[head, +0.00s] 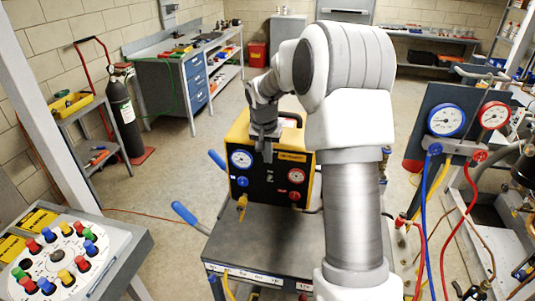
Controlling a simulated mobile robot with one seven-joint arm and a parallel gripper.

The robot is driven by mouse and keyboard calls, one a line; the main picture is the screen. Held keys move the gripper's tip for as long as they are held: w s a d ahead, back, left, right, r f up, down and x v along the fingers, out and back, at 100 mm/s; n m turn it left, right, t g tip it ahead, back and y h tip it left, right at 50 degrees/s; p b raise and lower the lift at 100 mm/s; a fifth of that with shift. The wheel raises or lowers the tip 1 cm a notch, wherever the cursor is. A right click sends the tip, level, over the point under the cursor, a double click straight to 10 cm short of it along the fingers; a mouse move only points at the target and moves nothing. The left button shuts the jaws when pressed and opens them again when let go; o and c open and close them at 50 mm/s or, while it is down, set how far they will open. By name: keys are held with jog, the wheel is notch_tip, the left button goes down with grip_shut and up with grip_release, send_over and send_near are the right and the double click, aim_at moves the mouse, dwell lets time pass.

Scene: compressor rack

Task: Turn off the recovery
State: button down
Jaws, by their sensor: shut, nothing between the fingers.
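The recovery machine (276,181) is a black and yellow box standing on a grey cart (280,236) in the middle of the head view. Its front has a blue-rimmed gauge (241,159) at left and a red-rimmed gauge (295,177) at right. A blue knob (242,181) and a red knob (294,196) sit below them. My gripper (266,157) is shut and empty, pointing down at the upper front of the machine between the gauges. It hides part of the panel there. I cannot tell whether it touches the panel, and no power switch shows clearly.
A manifold with blue gauge (446,119) and red gauge (494,115) hangs at right with coloured hoses. A panel of coloured caps (52,255) stands at lower left. A black cylinder (123,113) and a workbench (184,80) stand behind. Floor left of the cart is mostly clear.

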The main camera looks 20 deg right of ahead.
aim_at(269, 177)
jog(key=x, duration=0.6)
jog(key=shift+w+f, duration=0.1)
jog(key=shift+f, duration=0.2)
jog(key=shift+f+b, duration=0.25)
jog(key=shift+b, duration=0.5)
jog(key=shift+r+t, duration=0.15)
jog(key=shift+t, duration=0.15)
